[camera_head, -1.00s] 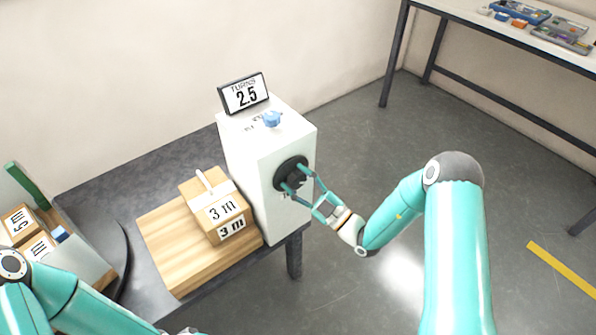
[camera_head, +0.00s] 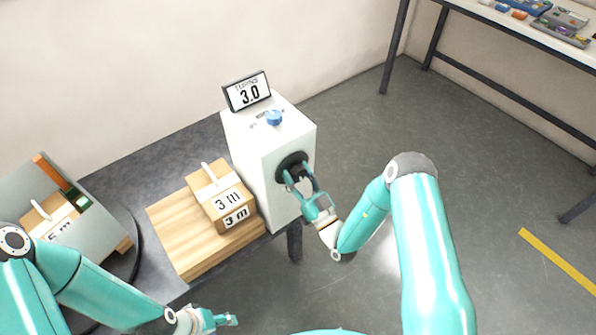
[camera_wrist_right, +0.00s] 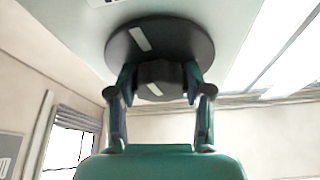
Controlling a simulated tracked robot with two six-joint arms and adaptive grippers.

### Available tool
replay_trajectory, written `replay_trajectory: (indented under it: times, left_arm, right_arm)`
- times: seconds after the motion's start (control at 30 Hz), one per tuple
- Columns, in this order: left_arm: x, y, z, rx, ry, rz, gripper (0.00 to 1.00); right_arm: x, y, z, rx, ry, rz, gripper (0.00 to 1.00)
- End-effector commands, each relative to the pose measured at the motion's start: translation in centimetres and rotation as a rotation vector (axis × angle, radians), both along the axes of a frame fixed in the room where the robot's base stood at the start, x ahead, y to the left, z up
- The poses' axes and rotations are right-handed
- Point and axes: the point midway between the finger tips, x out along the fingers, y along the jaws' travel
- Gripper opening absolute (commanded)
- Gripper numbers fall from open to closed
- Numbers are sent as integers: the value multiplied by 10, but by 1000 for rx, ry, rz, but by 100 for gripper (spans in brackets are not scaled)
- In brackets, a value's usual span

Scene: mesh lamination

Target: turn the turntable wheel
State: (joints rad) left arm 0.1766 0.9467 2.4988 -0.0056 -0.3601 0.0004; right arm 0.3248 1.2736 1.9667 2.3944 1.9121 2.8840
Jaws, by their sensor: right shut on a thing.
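The black turntable wheel (camera_head: 291,166) is on the side of a white box (camera_head: 262,160). In the right wrist view the wheel (camera_wrist_right: 160,45) is a dark round disc with a hub and white marks. My right gripper (camera_head: 301,183) is shut on the wheel's hub, with one finger on each side. The counter display (camera_head: 247,93) on the box reads "TURNS 3.0". The dark round turntable (camera_head: 124,266) at the left carries a pale upright panel and boxes, partly hidden by my left arm. My left gripper (camera_head: 215,320) is low in the picture, away from the wheel; its fingers are too small to judge.
A carton marked "3 m" (camera_head: 222,198) stands on a wooden board (camera_head: 178,238) left of the white box. A blue knob (camera_head: 273,118) is on the box top. A bench with trays (camera_head: 560,28) is at the back right.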

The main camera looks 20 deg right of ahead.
Motion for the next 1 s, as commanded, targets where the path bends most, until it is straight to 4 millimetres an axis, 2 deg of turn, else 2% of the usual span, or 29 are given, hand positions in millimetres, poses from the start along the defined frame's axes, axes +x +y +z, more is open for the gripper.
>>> replay_trajectory:
  times: [0.53,0.57,0.7,1.0]
  left_arm:
    - [0,0,2,0,0,0,57]
    - [0,0,2,0,0,0,57]
    - [0,0,2,0,0,0,57]
    - [0,0,2,0,0,0,57]
  right_arm:
    - [0,1,-2,25,16,1,15]
    - [0,1,-2,25,16,1,53]
    - [0,1,-1,25,13,0,76]
    - [0,0,0,25,10,0,76]
